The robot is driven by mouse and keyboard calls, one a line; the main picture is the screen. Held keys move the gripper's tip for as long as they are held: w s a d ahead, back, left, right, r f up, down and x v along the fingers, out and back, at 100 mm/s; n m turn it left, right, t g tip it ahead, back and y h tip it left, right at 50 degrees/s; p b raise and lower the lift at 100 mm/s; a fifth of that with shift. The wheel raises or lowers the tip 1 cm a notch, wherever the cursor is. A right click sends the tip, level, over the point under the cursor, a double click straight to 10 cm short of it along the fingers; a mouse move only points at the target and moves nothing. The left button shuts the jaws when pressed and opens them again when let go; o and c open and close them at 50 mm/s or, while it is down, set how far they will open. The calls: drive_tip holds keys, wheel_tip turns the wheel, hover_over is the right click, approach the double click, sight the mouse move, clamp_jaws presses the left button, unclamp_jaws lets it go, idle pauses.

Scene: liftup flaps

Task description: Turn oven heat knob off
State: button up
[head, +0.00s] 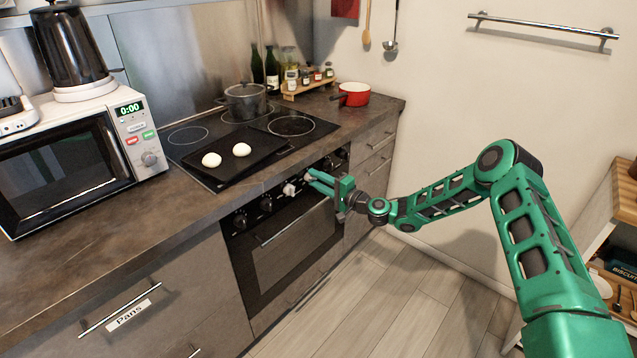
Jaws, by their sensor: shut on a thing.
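The oven (291,249) is built into the counter, with a row of control knobs along its black front panel. Black knobs show at the left (240,220) and nearer the middle (266,204), and more at the right end (341,155). My gripper (306,179) is at the middle of this row, reaching in from the right, and is shut on a control knob. A pale grey piece (290,189) shows at the fingertips; I cannot tell if it is all knob. The held knob's markings and angle are hidden.
The oven door handle (290,222) runs below the knobs. Above, a black tray (228,158) with two white round items lies on the cooktop, near a grey pot (246,101). A red pan (353,94) stands at the counter's right. The floor before the oven is clear.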

drive_tip(key=n, duration=2.4)
drive_tip(key=shift+s+a+f+n, duration=0.2)
drive_tip(key=shift+s+f+n, duration=0.1)
drive_tip(key=shift+n, duration=0.1)
drive_tip(key=o, duration=1)
drive_tip(key=shift+o, duration=0.2)
drive_tip(key=shift+w+r, duration=0.1)
drive_tip(key=shift+r, duration=0.05)
drive_tip(key=v, duration=1)
drive_tip(key=shift+d, duration=0.35)
